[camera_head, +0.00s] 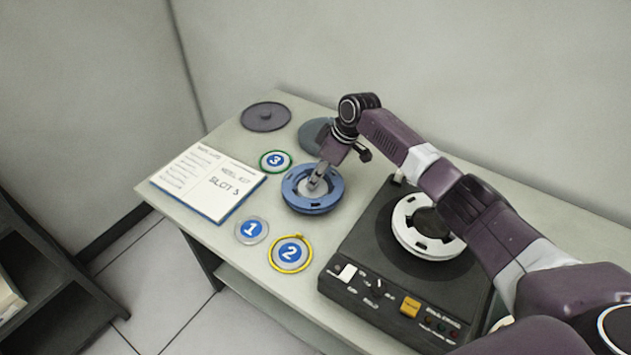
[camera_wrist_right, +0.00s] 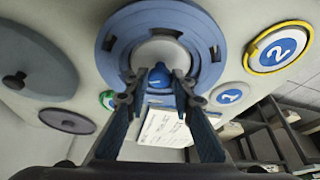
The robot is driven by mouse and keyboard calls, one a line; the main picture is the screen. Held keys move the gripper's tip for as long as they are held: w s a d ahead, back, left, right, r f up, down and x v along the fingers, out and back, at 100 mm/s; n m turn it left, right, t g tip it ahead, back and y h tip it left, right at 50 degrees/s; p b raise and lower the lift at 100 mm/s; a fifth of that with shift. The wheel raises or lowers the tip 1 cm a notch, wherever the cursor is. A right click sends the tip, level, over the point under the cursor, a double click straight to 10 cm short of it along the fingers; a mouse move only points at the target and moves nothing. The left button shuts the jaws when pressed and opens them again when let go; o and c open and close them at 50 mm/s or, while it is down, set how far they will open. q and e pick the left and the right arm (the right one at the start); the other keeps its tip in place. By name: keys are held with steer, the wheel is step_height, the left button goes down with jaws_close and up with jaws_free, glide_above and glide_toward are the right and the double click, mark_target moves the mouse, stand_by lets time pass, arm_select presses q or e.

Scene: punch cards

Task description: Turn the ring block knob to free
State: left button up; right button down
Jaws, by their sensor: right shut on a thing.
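The ring block (camera_head: 291,200) is a round blue ring with slots and a pale centre, lying flat near the middle of the table. In the right wrist view its blue ring (camera_wrist_right: 108,42) surrounds a whitish hub (camera_wrist_right: 165,48). A small blue knob (camera_wrist_right: 158,75) stands at the hub. My right gripper (camera_head: 317,180) reaches down over the ring's centre. In the wrist view the gripper (camera_wrist_right: 158,84) has its two dark fingers close on either side of the knob, shut on it. The fingers partly hide the hub. My left gripper is out of view.
A black machine (camera_head: 350,245) with a white ring (camera_head: 405,230) stands at right under my arm. Discs numbered 1 (camera_head: 250,230), 2 (camera_head: 290,253) and 3 (camera_head: 275,161) lie around the block. An open booklet (camera_head: 210,182) and a dark lid (camera_head: 266,117) lie at left and back.

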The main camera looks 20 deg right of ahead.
steer(key=shift+n+g+b, duration=0.3)
steer(key=shift+n+b, duration=0.45)
steer(key=shift+n, duration=0.25)
steer(key=c, duration=1.7)
jaws_free()
steer(key=shift+o, duration=0.2)
steer(key=shift+d, duration=0.1)
steer(key=v, duration=1.2)
steer(key=shift+d, duration=0.15)
steer(key=shift+w, duration=0.1)
